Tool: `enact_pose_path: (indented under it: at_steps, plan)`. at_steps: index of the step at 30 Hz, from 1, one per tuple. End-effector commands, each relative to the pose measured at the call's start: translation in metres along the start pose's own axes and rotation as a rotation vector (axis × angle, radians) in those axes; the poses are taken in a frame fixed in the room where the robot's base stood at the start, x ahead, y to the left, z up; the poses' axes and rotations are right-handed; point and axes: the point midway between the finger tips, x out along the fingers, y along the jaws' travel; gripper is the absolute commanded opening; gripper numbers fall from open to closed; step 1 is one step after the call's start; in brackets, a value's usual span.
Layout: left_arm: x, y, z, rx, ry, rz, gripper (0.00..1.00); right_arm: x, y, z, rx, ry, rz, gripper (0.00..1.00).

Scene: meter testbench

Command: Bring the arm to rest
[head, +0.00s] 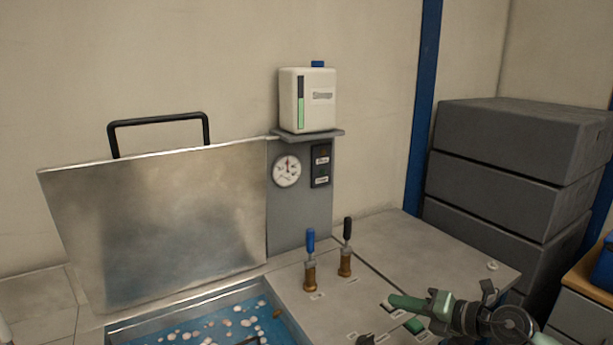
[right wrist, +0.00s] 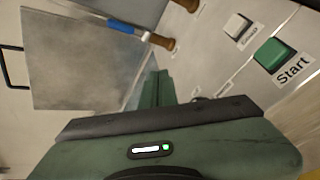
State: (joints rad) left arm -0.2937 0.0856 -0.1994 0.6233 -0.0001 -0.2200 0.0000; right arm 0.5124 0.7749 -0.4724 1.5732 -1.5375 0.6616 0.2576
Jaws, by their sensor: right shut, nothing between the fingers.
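My right gripper (head: 394,300) is at the lower right of the head view, above the bench top. Its green fingers are closed together and point left, with nothing between them. In the right wrist view the shut fingers (right wrist: 156,86) show at the middle, above the green gripper body. A green Start button (head: 414,326) lies just below the fingers in the head view; it also shows in the right wrist view (right wrist: 271,54). I cannot tell whether the gripper touches the bench. My left gripper is not in view.
An open metal lid (head: 165,225) with a black handle stands over a water basin (head: 215,325). A blue-handled valve (head: 310,262) and a black-handled valve (head: 345,262) stand upright on the bench. A gauge (head: 287,170) is behind. Grey boxes (head: 510,140) are stacked at right.

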Motion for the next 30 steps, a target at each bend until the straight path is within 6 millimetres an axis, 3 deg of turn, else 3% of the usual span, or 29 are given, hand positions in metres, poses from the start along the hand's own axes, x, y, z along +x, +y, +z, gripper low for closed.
enact_pose_path:
  at_steps: [3, 7, 11, 14, 17, 20, 21, 24, 30]
  plan:
    - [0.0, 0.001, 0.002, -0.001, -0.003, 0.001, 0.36, 0.009, 0.034, -0.013, 0.11, -0.085, 0.148, 0.0]
    - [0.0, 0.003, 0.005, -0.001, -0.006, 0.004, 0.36, 0.005, 0.069, -0.019, 0.322, -0.241, 0.327, 0.0]
    - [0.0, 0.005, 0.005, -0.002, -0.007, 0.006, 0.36, -0.02, 0.075, -0.017, 0.651, -0.468, 0.455, 0.0]
    - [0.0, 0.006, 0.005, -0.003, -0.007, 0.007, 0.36, -0.045, 0.05, -0.022, 0.936, -0.649, 0.468, 0.0]
    - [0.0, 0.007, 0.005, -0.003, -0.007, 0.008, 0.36, -0.07, 0.007, -0.045, 1.23, -0.82, 0.402, 0.0]
    - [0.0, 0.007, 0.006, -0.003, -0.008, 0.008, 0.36, -0.094, -0.04, -0.091, 1.521, -0.968, 0.26, 0.0]
    - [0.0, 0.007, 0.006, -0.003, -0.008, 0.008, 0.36, -0.103, -0.057, -0.116, 1.63, -1.015, 0.182, 0.0]
    - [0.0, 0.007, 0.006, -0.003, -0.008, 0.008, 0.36, -0.123, -0.084, -0.176, 1.85, -1.093, -0.011, 0.0]
    - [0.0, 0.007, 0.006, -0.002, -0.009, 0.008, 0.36, -0.152, -0.097, -0.266, 2.103, -1.14, -0.326, 0.0]
